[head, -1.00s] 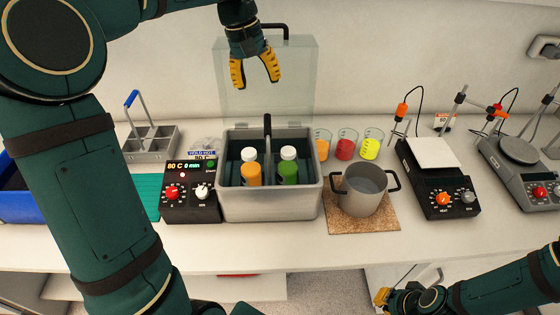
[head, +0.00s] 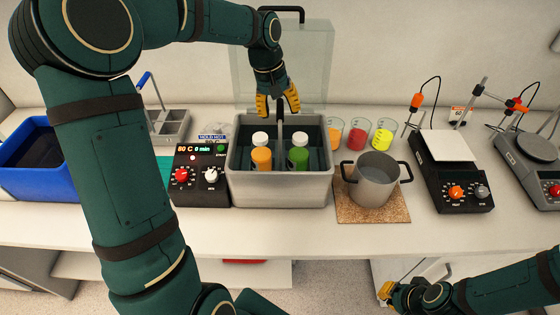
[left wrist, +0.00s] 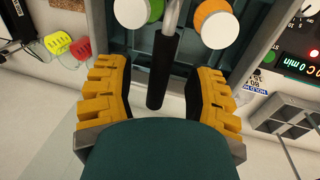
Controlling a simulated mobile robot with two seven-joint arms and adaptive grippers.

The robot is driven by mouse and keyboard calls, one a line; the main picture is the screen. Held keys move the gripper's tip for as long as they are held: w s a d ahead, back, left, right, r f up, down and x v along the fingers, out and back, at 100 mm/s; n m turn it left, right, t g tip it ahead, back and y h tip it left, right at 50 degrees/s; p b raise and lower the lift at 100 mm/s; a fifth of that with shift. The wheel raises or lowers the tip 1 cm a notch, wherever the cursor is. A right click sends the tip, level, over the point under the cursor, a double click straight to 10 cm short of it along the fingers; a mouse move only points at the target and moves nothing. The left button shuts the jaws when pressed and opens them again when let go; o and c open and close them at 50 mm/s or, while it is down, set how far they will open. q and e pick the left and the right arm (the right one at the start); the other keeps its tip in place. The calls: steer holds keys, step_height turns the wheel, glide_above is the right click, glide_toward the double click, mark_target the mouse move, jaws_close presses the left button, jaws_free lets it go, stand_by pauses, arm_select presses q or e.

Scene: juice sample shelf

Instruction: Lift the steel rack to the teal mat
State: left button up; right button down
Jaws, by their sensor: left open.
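The steel rack stands in the grey water bath (head: 280,192), its upright handle (head: 280,120) rising in the middle. It holds an orange-juice bottle (head: 261,157) and a green-juice bottle (head: 298,157), both white-capped. My left gripper (head: 278,106) is open above the bath, its yellow fingers around the handle's top. In the left wrist view the black handle grip (left wrist: 163,70) lies between the open fingers (left wrist: 158,72), apart from both. The teal mat (head: 164,170) is left of the bath, mostly hidden by my left arm. My right gripper (head: 385,292) is low at the right; its jaws are unclear.
The bath's clear lid (head: 310,60) stands open behind. A heater control box (head: 203,180) sits between mat and bath. A blue-handled grey rack (head: 172,127) and blue bin (head: 40,165) are left. A pot (head: 373,180), colored beakers (head: 357,137) and a balance (head: 455,185) are right.

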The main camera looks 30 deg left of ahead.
arm_select(q)
steer(key=shift+w+d+f, duration=0.1)
steer(key=shift+d+f, duration=0.05)
steer(key=shift+f, duration=0.3)
jaws_close()
steer(key=shift+r, duration=0.1)
steer(key=shift+r, duration=0.1)
step_height(320, 180, up, 18)
steer(key=p, duration=0.2)
stand_by(0.3)
